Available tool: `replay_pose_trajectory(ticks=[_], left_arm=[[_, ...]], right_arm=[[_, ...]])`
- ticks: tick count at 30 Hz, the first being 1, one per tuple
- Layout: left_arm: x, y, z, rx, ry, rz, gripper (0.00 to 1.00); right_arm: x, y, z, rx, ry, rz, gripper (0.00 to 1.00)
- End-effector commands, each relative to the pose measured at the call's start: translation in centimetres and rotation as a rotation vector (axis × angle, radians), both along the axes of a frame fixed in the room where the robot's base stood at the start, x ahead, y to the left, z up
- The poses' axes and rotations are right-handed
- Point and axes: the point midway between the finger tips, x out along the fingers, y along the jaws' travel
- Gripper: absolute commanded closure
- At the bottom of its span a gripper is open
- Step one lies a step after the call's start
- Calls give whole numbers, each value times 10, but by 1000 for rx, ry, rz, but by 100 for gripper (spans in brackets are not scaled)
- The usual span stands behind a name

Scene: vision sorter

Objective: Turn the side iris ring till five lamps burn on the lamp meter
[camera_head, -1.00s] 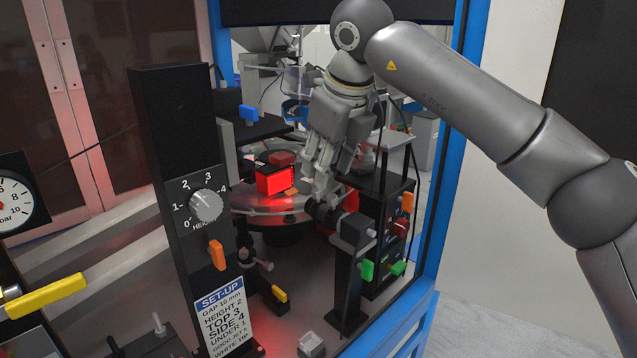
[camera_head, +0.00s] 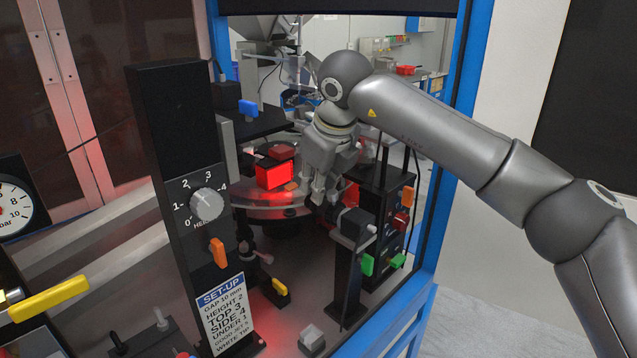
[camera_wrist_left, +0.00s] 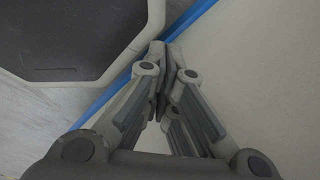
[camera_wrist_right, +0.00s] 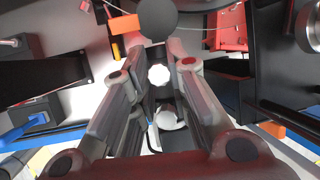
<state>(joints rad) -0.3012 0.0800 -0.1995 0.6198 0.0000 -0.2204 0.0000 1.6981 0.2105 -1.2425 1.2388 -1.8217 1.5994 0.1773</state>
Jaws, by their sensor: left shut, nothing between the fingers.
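My right gripper (camera_head: 320,198) points down beside the black side camera (camera_head: 357,224) on its post, at its left end. In the right wrist view its fingers (camera_wrist_right: 156,47) stand apart with a dark gap between them. A black disc (camera_wrist_right: 156,18) shows just beyond the tips. The side iris ring cannot be made out clearly; the fingers cover the lens end. I cannot pick out a lamp meter or count its lamps. My left gripper (camera_wrist_left: 162,48) is shut and empty in the left wrist view, over pale floor.
A red-lit block (camera_head: 275,176) sits on the round table (camera_head: 262,212). A black column with a height dial (camera_head: 207,205) and an orange lever (camera_head: 217,252) stands at left. A set-up card (camera_head: 222,312) reads "SIDE 4". The blue frame post (camera_head: 452,130) bounds the right side.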

Motion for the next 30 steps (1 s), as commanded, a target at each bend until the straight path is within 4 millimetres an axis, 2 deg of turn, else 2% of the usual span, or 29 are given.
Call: replay_pose_trajectory(ticks=[2,7,14,23,24,28,30], left_arm=[[-1,0,0,0,2,0,100],[-1,0,-2,0,2,0,100],[-1,0,-20,1,2,-1,100],[0,0,-18,0,0,-1,100],[0,0,-18,0,0,-1,100],[1,0,-18,0,-1,-1,100],[1,0,-18,0,-1,-1,100]], right_arm=[[0,0,0,0,0,0,100],[0,0,0,-4,-4,1,100],[-3,3,-4,-57,-57,0,100],[-3,3,0,-65,-66,-1,100],[-3,3,0,-65,-66,-1,79],[-3,3,0,-65,-66,-1,62],[-3,3,0,-65,-65,-1,61]])
